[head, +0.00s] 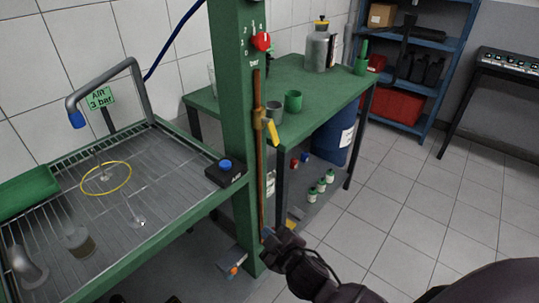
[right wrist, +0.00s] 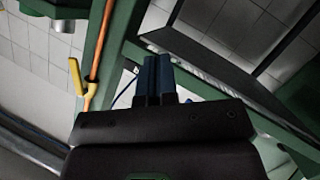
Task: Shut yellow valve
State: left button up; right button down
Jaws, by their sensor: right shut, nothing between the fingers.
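The yellow valve (head: 272,130) sits on the thin copper pipe (head: 258,180) that runs up the green post in the head view. Its handle hangs downward, slightly tilted and close to the line of the pipe. The valve handle also shows in the right wrist view (right wrist: 75,78), left of my fingers. My right gripper (head: 267,234) is low beside the post, well below the valve and apart from it. Its two dark blue fingers (right wrist: 156,76) are together and empty. My left gripper is not in view.
The green post (head: 236,90) carries a red knob (head: 262,41) and a black box with a blue button (head: 226,167). A wire-mesh bench (head: 150,195) stands left. Behind right, a green table (head: 325,78) holds cups and a grey canister (head: 319,48). The tiled floor at right is clear.

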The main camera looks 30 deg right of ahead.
aim_at(269, 131)
pick_arm(q)
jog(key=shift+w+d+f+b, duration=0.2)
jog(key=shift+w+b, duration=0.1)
jog(key=shift+b, duration=0.65)
pick_arm(e)
jog(key=w+d+r+n+t+h, duration=0.2)
jog(key=w+r+n+t+h, duration=0.2)
jog(key=r+n+h, duration=0.4)
jog(key=shift+w+d+r+n+t, duration=0.2)
jog(key=shift+w+r+n+t, duration=0.1)
jog(key=shift+w, duration=0.25)
pick_arm(q)
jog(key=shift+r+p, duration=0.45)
jog(key=shift+p, duration=0.1)
pick_arm(e)
jog(key=s+d+x, duration=0.1)
jog(key=d+x, duration=0.1)
jog(key=x, duration=1)
jog(key=shift+w+d+r, duration=0.25)
jog(key=shift+d+r, duration=0.15)
jog(key=shift+d, duration=0.05)
